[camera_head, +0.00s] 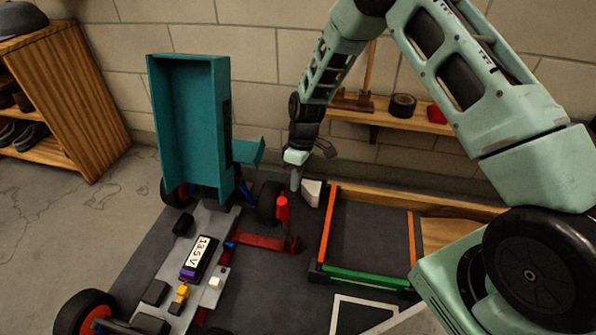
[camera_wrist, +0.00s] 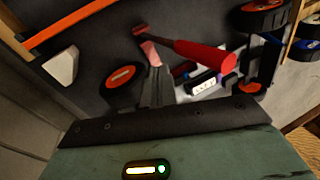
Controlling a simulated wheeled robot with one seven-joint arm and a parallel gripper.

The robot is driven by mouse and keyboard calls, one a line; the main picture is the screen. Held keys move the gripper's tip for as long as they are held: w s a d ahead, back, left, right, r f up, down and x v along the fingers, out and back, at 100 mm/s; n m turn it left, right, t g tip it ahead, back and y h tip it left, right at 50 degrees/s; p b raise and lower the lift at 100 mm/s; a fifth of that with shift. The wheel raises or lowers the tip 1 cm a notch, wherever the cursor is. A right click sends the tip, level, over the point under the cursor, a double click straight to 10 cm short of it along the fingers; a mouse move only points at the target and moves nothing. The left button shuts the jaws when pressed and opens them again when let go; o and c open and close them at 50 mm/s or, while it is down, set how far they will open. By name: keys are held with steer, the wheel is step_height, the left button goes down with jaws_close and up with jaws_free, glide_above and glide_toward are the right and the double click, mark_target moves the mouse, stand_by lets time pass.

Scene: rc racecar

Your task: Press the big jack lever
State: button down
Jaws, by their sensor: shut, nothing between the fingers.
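The jack is red and low, with a flat red arm (camera_head: 258,242) reaching toward the car chassis. Its lever (camera_head: 282,208) stands up at the right end of that arm, with a thick red handle. My gripper (camera_head: 295,186) is shut and empty, pointing down just above and slightly right of the lever's top in the head view. In the wrist view, the lever (camera_wrist: 200,52) slants across the upper middle, its thick end to the right. My shut fingers (camera_wrist: 157,80) are beside it, and I cannot tell whether they touch it.
The car chassis (camera_head: 207,250) carries a 13.5V battery (camera_head: 198,258), with the teal body (camera_head: 187,120) tilted up behind. A white wedge-like block (camera_head: 312,192) lies right of my gripper. An orange-and-green-edged frame (camera_head: 365,272) lies right of the jack. A wall shelf (camera_head: 400,122) is behind.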

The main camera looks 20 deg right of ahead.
steer(key=s+a+b, duration=0.1)
steer(key=s+a+f, duration=0.1)
steer(key=a, duration=0.1)
steer(key=shift+s+f+b, duration=0.15)
steer(key=shift+s+b, duration=0.25)
